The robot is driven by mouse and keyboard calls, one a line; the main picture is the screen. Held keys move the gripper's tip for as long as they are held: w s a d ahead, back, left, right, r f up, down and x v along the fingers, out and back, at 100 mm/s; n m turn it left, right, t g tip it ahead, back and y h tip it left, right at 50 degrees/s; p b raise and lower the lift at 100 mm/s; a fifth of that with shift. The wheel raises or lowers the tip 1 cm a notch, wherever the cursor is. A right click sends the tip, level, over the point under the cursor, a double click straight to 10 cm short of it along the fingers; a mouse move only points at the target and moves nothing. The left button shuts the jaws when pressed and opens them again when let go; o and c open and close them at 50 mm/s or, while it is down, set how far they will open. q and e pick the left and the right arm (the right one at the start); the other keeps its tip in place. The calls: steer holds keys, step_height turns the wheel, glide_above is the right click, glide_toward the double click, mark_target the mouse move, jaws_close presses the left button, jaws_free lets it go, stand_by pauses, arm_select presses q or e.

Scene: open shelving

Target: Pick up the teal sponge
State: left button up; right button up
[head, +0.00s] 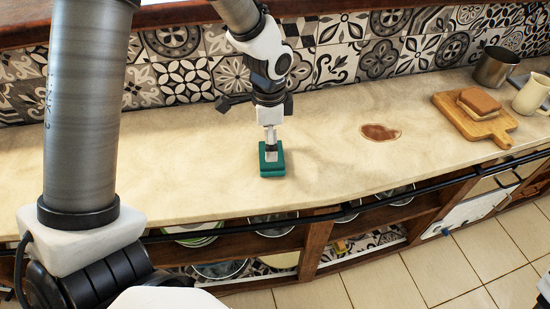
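The teal sponge (272,170) lies on the beige countertop (335,140), close to its front edge. My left gripper (271,152) points down at the sponge from above, and its fingertips overlap the sponge's rear half in the head view. The fingers are seen edge-on, so I cannot tell whether they are open or shut on the sponge. Part of the sponge's top is hidden behind the fingertips. My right gripper is not in view.
A brown spill (380,132) lies right of the sponge. Further right are a wooden board (461,118) with a slice-like stack (478,103), a metal cup (494,67) and a cream mug (531,94). A dark rail (385,194) runs along the front edge above open shelves. A tiled wall stands behind.

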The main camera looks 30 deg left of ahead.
arm_select(q)
steer(key=f, duration=0.4)
steer(key=shift+s+d+f, duration=0.2)
steer(key=shift+d+f, duration=0.05)
steer(key=shift+f, duration=0.15)
steer(key=shift+w+f, duration=0.2)
steer(key=shift+s+r, duration=0.1)
steer(key=shift+s, duration=0.05)
steer(key=c, duration=0.6)
